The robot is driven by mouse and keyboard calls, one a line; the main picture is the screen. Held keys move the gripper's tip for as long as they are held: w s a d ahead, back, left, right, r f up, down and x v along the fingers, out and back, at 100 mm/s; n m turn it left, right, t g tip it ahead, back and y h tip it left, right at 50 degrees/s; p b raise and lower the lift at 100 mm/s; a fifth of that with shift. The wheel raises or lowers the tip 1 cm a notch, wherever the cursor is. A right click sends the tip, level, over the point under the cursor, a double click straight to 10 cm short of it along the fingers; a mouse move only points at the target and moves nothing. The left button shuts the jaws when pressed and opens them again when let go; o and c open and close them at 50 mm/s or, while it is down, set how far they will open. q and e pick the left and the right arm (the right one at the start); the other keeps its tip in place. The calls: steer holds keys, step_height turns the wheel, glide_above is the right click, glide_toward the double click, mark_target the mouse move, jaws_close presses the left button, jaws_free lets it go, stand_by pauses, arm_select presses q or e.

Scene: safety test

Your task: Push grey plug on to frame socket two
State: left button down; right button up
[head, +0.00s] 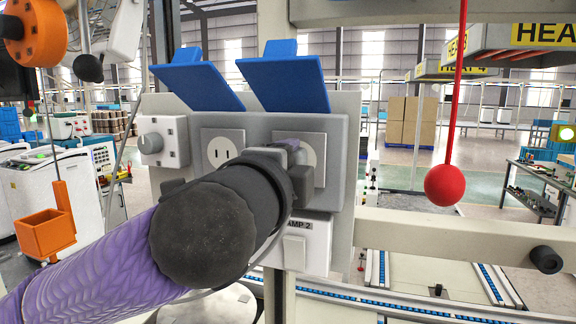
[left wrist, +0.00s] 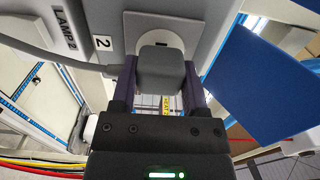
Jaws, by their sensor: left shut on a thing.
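The grey plug (left wrist: 162,66) is between the fingers of my left gripper (left wrist: 160,88), which is shut on it. In the left wrist view the plug is in front of the white plate of socket two (left wrist: 190,32), beside a "2" label (left wrist: 103,43). I cannot tell how deep it sits. In the head view my left gripper (head: 292,165) reaches from the lower left to the right-hand socket (head: 318,150) and hides much of it. A blue cover (head: 284,78) stands raised above this socket. My right gripper is not in view.
Another socket (head: 222,147), empty under its own raised blue cover (head: 198,82), is to the left, with a grey knob (head: 150,143) beyond it. A grey cable (left wrist: 55,62) runs from the plug's side. A red ball (head: 445,185) hangs right of the panel above a beam (head: 450,233).

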arm_select(q)
steer(key=shift+w+d, duration=0.15)
steer(key=shift+w, duration=0.3)
jaws_free()
steer(key=shift+s, duration=0.1)
steer(key=b+v, duration=0.3)
steer(key=v, duration=0.6)
steer(key=shift+s, duration=0.35)
